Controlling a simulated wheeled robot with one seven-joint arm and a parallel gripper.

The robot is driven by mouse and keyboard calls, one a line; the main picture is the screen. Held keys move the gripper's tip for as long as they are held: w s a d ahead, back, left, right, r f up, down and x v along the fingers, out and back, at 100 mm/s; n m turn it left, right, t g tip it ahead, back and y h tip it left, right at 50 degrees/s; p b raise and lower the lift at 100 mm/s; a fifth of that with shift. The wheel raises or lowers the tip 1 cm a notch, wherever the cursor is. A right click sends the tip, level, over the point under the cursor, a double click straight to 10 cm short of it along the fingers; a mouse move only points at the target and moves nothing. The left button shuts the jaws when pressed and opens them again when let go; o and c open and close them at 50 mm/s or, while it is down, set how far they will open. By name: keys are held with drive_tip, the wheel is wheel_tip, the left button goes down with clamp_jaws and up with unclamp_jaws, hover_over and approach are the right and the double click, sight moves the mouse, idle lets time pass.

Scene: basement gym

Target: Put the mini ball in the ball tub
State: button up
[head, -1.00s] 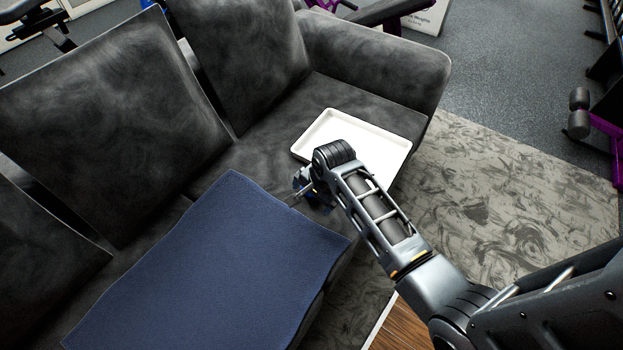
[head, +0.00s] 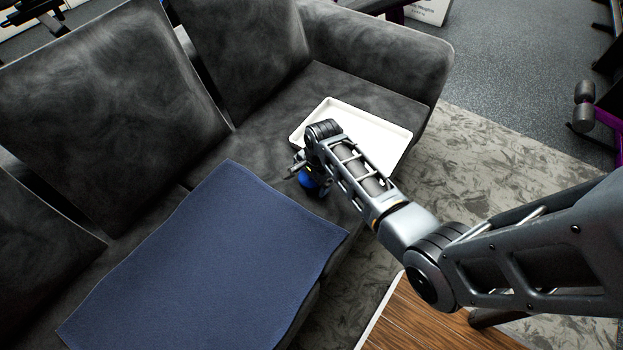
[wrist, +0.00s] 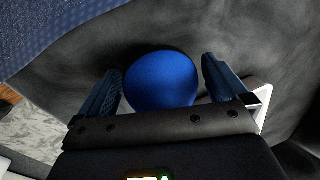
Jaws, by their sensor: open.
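The mini ball is blue and round. In the wrist view the ball (wrist: 160,82) sits between the two open fingers of my gripper (wrist: 160,88), with small gaps at its sides. In the head view the ball (head: 308,180) shows beneath my gripper (head: 306,170), partly hidden by it, over the sofa seat beside the blue cloth. A white shallow tray (head: 386,122) lies on the seat at the right, partly hidden by my arm. I cannot tell whether this tray is the ball tub; no other tub shows.
A dark grey sofa (head: 110,110) with back cushions and a right armrest (head: 380,55) surrounds the spot. A blue cloth (head: 205,255) covers the seat at left. A wooden surface (head: 425,315) is in the foreground. Gym equipment stands at far right.

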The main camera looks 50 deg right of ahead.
drive_tip(key=shift+c, duration=0.4)
drive_tip(key=c, duration=0.9)
drive_tip(key=shift+r, duration=0.1)
